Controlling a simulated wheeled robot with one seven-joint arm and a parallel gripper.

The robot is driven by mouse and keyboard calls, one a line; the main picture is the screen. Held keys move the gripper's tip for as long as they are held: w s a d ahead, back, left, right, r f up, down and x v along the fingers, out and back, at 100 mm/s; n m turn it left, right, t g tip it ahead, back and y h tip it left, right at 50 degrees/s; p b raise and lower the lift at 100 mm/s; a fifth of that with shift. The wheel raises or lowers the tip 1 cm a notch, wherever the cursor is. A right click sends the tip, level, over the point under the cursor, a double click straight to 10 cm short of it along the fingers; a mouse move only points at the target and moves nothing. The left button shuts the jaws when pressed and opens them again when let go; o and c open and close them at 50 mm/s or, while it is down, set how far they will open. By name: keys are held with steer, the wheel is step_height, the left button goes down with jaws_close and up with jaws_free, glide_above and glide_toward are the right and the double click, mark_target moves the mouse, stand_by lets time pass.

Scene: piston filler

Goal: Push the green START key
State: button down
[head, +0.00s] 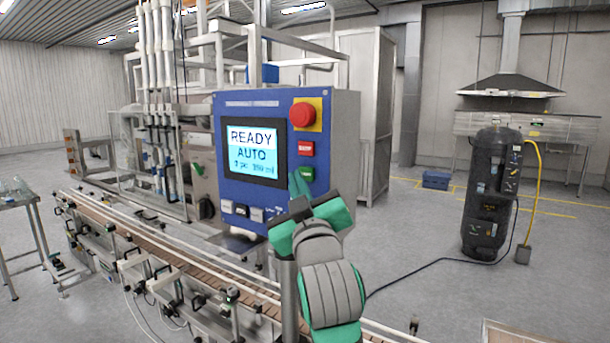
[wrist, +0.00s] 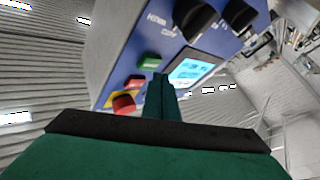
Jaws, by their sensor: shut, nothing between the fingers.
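The green START key (head: 307,174) is the lowest key in the right column of the blue control panel (head: 262,103); its label is too small to read. It also shows in the wrist view (wrist: 149,61). My gripper (head: 296,178) is shut and empty, its fingertips just left of the green key in the head view. In the wrist view the shut fingertips (wrist: 160,77) are just below and right of the key. I cannot tell whether they touch the panel. The screen (head: 252,146) reads READY, AUTO.
A red key (head: 305,148) sits right above the green one, and a red mushroom button (head: 303,114) on a yellow plate above that. A conveyor (head: 160,242) runs below the panel.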

steer(key=shift+w+d, duration=0.1)
steer(key=shift+w, duration=0.05)
steer(key=shift+w+d, duration=0.15)
steer(key=shift+w, duration=0.05)
stand_by(0.3)
steer(key=shift+w+d, duration=0.25)
steer(key=shift+w, duration=0.1)
stand_by(0.8)
stand_by(0.4)
steer(key=shift+s+a, duration=0.5)
steer(key=shift+s, duration=0.15)
steer(key=shift+s+a, duration=0.75)
steer(key=shift+s, duration=0.3)
steer(key=shift+s+a, duration=0.75)
steer(key=shift+s, duration=0.25)
